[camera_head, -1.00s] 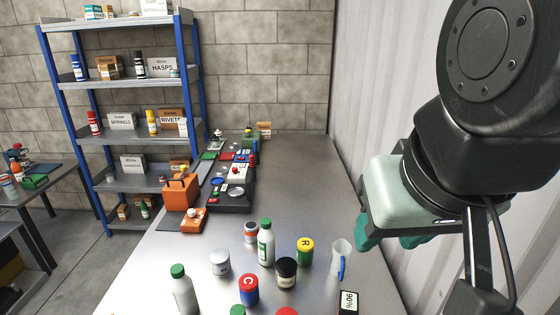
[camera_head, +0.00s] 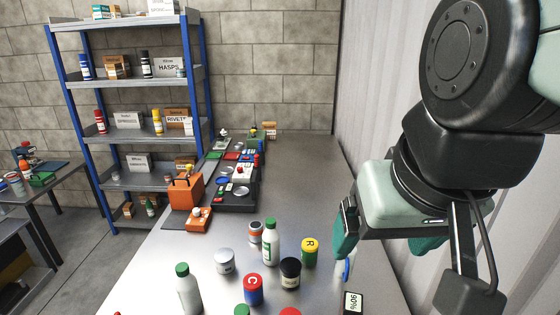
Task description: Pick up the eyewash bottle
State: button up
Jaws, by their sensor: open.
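Two white bottles with green caps stand upright on the bench. One, with a green-marked label (camera_head: 271,246), stands mid-bench; the other white bottle (camera_head: 189,292) stands nearer, at the lower left, its base close to the picture's bottom edge. The labels are too small to read, so I cannot tell for sure which is the eyewash bottle. My gripper (camera_head: 386,243) is open and empty at the right, apart from both bottles and to the right of them.
Around the bottles stand a grey-white jar (camera_head: 225,262), a black-lidded jar (camera_head: 290,274), a yellow-lidded jar (camera_head: 310,251), a red-and-blue jar (camera_head: 253,290) and a dark box (camera_head: 353,303). An orange case (camera_head: 186,191) stands farther back. The far right of the bench (camera_head: 305,170) is clear.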

jog(key=w+a+f+m+g+y, duration=0.2)
jog(key=a+f+m+g+y, duration=0.25)
jog(key=a+f+y, duration=0.4)
jog(key=w+a+f+m+g+y, duration=0.35)
jog(key=a+f+g+y, duration=0.2)
jog(key=f, duration=0.55)
jog(key=f+m+t, duration=0.5)
jog(key=f+m, duration=0.1)
jog(key=w+f+m+t, duration=0.1)
jog(key=f+m+t, duration=0.4)
jog(key=f+m, duration=0.1)
jog(key=w+a+f+m+t, duration=0.1)
jog(key=f+m+t, duration=0.4)
jog(key=f+t, duration=0.1)
jog(key=shift+a+f+m, duration=0.1)
jog(key=shift+f+m, duration=0.2)
jog(key=shift+m, duration=0.1)
jog(key=shift+x, duration=2.45)
jog(key=c, duration=1.2)
